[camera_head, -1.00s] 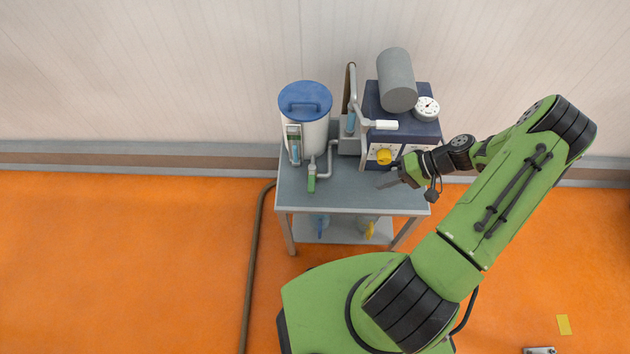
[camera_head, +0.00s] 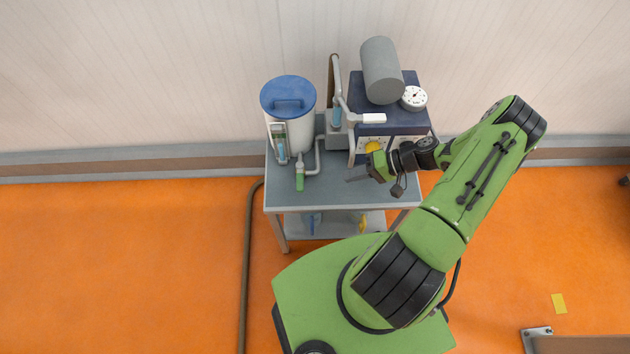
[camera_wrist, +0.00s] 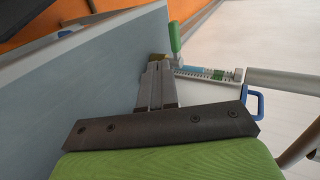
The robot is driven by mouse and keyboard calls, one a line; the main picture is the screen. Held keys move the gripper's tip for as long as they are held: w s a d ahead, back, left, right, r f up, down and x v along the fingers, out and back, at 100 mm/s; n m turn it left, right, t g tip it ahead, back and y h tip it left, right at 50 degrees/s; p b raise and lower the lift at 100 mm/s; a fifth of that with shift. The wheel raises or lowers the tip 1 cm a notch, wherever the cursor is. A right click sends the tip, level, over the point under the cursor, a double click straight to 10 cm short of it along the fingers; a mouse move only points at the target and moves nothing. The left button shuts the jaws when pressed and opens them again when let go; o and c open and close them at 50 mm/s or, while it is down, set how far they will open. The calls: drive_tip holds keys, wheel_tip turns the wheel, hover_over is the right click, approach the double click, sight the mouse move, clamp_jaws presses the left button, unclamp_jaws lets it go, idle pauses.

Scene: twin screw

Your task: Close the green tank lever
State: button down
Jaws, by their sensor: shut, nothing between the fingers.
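The green lever (camera_head: 300,178) hangs off the outlet at the front of the white tank with a blue lid (camera_head: 288,98). It points toward the table's front edge. In the wrist view the green lever (camera_wrist: 174,37) shows just beyond the fingertips, beside the tank's sight gauge (camera_wrist: 207,73). My gripper (camera_head: 352,179) is shut and empty, low over the table to the right of the lever, with a gap between them. In the wrist view the shut fingers (camera_wrist: 156,72) point toward the tank's outlet, and they partly hide the fitting there.
The grey table (camera_head: 335,196) has a bare strip along its front. A bent pipe (camera_head: 317,160) rises beside the lever. A dark blue box (camera_head: 397,120) with a yellow knob (camera_head: 374,147) and a gauge (camera_head: 414,98) stands behind my gripper. A white-handled lever (camera_head: 374,118) sticks out above.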

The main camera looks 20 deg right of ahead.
sight(300, 178)
drive_tip(key=b+x, duration=0.1)
drive_tip(key=x, duration=0.7)
drive_tip(key=shift+s, duration=0.1)
drive_tip(key=shift+w+a+r, duration=0.1)
drive_tip(key=shift+w+a, duration=0.15)
drive_tip(key=shift+a, duration=0.35)
drive_tip(key=shift+w+a, duration=0.2)
drive_tip(key=shift+a, duration=0.4)
drive_tip(key=shift+w+a, duration=0.15)
drive_tip(key=shift+a, duration=0.25)
